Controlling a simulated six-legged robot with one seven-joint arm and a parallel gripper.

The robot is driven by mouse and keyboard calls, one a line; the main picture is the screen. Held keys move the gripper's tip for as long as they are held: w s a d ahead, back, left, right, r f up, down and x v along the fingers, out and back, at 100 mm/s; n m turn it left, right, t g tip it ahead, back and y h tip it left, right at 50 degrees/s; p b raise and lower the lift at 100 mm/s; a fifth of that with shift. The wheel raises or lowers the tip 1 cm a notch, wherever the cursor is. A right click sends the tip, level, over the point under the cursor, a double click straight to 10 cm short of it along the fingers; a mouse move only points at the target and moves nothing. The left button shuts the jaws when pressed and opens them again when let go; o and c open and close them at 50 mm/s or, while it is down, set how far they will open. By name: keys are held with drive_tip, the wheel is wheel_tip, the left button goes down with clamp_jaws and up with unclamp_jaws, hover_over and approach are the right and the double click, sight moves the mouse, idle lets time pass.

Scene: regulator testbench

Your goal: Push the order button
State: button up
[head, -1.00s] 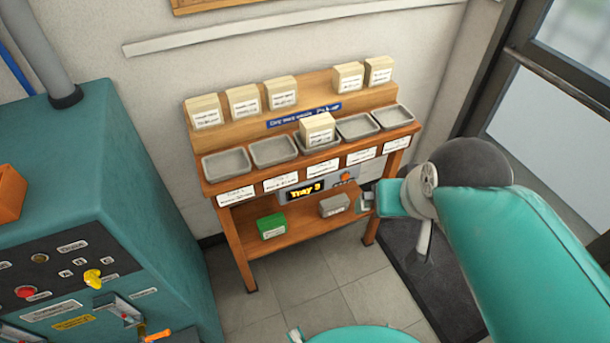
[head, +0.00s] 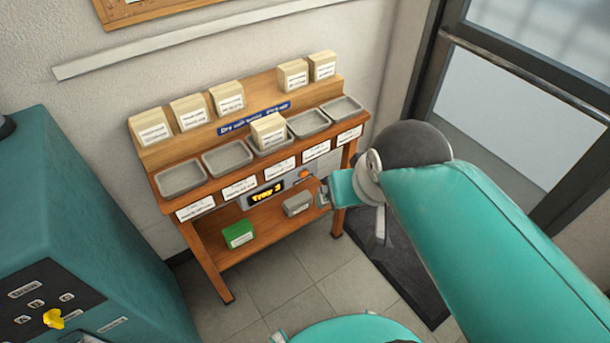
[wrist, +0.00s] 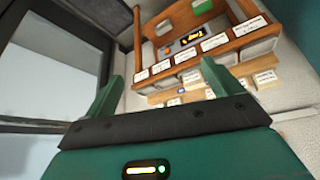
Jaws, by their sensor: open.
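The order button is a small orange button (head: 304,174) on the front panel of the wooden bench, just right of the lit display (head: 266,194) reading "Tray 3". In the wrist view, where the bench shows upside down, the orange button (wrist: 167,50) lies left of the display (wrist: 193,40). My gripper (head: 323,196) is right of the button and a little lower in the head view, apparently in front of the bench. The wrist view shows my two green fingers (wrist: 161,85) spread wide with nothing between them. The gap to the button is hard to judge.
The bench holds several grey trays, one with a cream box (head: 268,132) in it. A green box (head: 238,235) and a grey box (head: 298,203) sit on the lower shelf. A teal cabinet (head: 85,210) stands left, a glazed door (head: 520,100) right.

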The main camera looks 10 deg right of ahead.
clamp_jaws()
idle(1.5)
